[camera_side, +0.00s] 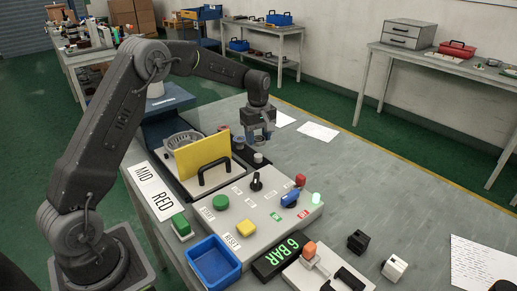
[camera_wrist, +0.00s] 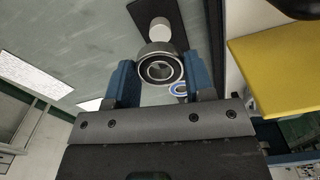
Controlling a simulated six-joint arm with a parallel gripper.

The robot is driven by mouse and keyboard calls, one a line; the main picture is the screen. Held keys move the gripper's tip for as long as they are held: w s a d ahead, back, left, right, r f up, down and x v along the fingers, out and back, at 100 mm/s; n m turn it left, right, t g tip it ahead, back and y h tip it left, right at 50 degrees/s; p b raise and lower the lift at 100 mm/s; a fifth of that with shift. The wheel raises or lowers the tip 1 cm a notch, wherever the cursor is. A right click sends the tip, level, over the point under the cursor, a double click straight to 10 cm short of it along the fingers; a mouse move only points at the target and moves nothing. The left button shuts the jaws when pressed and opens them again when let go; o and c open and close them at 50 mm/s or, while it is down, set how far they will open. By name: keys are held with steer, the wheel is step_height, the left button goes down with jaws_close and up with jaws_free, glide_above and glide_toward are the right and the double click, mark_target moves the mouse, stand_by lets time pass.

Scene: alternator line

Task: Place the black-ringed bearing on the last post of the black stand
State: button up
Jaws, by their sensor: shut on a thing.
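My gripper (camera_side: 259,132) is above the black stand (camera_wrist: 180,30), pointing down. In the wrist view its two blue fingers (camera_wrist: 160,72) are closed on the sides of a bearing (camera_wrist: 160,52), a grey metal ring with a dark inner ring and an open bore. A pale post (camera_wrist: 160,27) on the stand shows just past the bearing; the bearing is apart from it in height as far as I can tell. In the side view a pale post (camera_side: 258,158) stands below the gripper. The held bearing is hard to make out there.
A blue-ringed part (camera_wrist: 179,88) shows below the bearing in the wrist view. A yellow panel (camera_side: 198,153) with a black handle stands left of the gripper, partly hiding a metal housing (camera_side: 181,139). A control box (camera_side: 244,213) with knobs is in front.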

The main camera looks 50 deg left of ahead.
mark_target(258, 155)
steer(key=shift+f, duration=2.25)
steer(key=shift+f, duration=0.1)
steer(key=o, duration=1)
steer(key=shift+c, duration=0.2)
